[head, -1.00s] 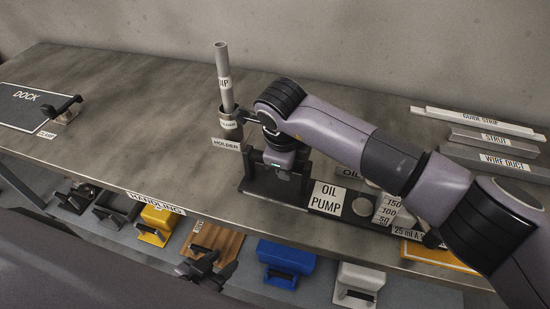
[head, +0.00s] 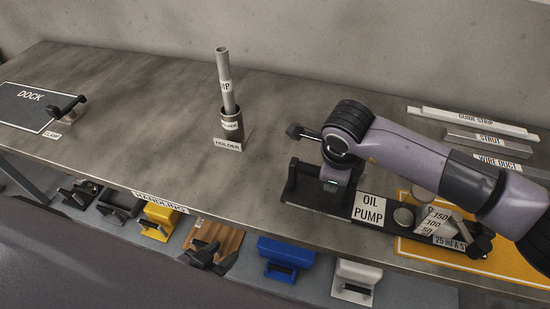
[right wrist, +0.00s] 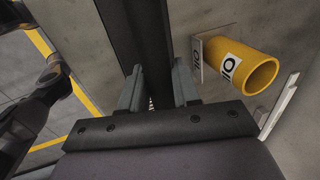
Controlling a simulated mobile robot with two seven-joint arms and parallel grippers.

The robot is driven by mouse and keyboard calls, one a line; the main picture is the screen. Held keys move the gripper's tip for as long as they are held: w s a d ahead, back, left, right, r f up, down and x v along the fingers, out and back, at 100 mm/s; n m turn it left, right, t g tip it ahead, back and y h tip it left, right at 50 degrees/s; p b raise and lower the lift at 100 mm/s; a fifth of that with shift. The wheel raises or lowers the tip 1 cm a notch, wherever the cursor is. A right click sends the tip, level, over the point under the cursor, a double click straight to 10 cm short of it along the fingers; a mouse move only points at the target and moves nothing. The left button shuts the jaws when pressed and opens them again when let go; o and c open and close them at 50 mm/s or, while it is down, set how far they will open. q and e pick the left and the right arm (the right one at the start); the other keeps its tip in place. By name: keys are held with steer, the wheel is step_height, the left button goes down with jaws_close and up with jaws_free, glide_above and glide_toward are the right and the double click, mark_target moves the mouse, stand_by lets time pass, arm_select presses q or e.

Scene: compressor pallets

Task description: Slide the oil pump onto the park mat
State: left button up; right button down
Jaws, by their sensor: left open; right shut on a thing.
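The oil pump (head: 370,207) is a long black base with a white label, an upright at its left end and a round grey part and stacked number plates towards its right. Its right part lies over the yellow park mat (head: 518,272); its labelled left part is on the bare bench. My right arm hides part of the mat.
A holder (head: 231,126) with a grey tube stands mid-bench. The dock mat (head: 30,107) and a clamp (head: 66,108) are at far left. Strips (head: 480,122) lie behind the mat. A yellow oil cylinder (right wrist: 243,77) shows in the right wrist view.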

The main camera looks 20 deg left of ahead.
mark_target(415, 191)
steer(key=shift+s+d+f, duration=0.1)
steer(key=shift+d+f, duration=0.05)
steer(key=shift+d, duration=3.85)
steer(key=shift+s+d+f, duration=0.1)
steer(key=shift+d+f, duration=0.05)
steer(key=shift+d, duration=3.8)
steer(key=c, duration=0.7)
jaws_free()
steer(key=shift+c, duration=0.2)
steer(key=shift+w+r, duration=0.1)
steer(key=shift+a, duration=0.1)
